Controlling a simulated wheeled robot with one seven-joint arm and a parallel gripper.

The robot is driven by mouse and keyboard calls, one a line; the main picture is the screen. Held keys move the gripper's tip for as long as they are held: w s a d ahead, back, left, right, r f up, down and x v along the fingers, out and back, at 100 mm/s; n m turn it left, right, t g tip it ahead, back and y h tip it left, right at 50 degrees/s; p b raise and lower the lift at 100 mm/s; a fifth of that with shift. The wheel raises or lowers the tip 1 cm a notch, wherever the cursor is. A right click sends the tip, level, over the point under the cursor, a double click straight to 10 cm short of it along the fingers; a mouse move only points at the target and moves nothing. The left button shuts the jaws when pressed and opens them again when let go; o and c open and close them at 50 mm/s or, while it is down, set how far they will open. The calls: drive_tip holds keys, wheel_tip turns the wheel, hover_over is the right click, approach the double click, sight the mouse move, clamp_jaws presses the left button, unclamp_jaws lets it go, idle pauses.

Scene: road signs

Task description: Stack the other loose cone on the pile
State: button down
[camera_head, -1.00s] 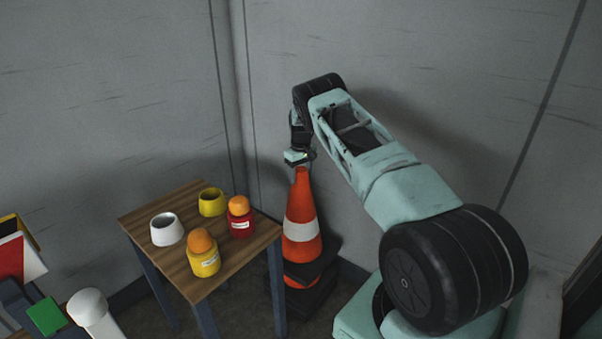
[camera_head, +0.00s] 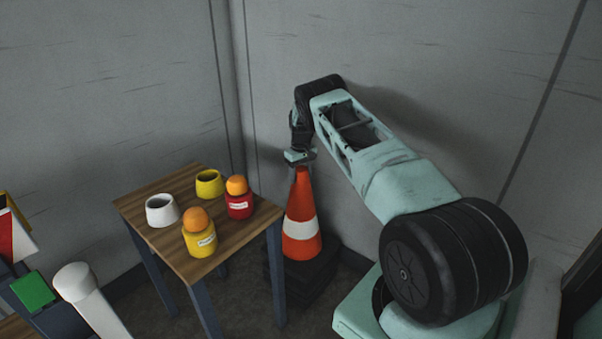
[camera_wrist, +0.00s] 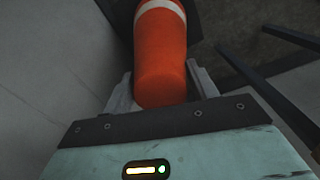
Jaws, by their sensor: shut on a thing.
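An orange cone (camera_head: 301,222) with a white band stands upright in the corner beside the table. Its base rests on, or very close to, a pile of black cone bases (camera_head: 303,284). The cones under it are hidden except for these dark bases. My gripper (camera_head: 300,158) is shut on the cone's narrow top. In the wrist view the cone (camera_wrist: 160,55) lies between my two fingers (camera_wrist: 160,88), pointing away with its white band and dark base beyond.
A wooden table (camera_head: 222,245) stands close left of the pile. It holds a white pot (camera_head: 162,210), a yellow pot (camera_head: 209,184), and yellow (camera_head: 201,241) and red (camera_head: 239,206) jars with orange tops. Grey walls (camera_head: 340,50) close in behind.

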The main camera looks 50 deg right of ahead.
sight(301, 185)
drive_tip(key=shift+w+f+b, duration=0.1)
drive_tip(key=shift+f+b, duration=1.6)
drive_tip(key=shift+f, duration=0.95)
drive_tip(key=shift+c, duration=1.9)
unclamp_jaws()
drive_tip(key=shift+f, duration=0.15)
wheel_tip(301, 185, up, 18)
drive_tip(key=shift+f+p, duration=0.2)
drive_tip(key=shift+p, duration=0.7)
drive_tip(key=shift+a, duration=0.1)
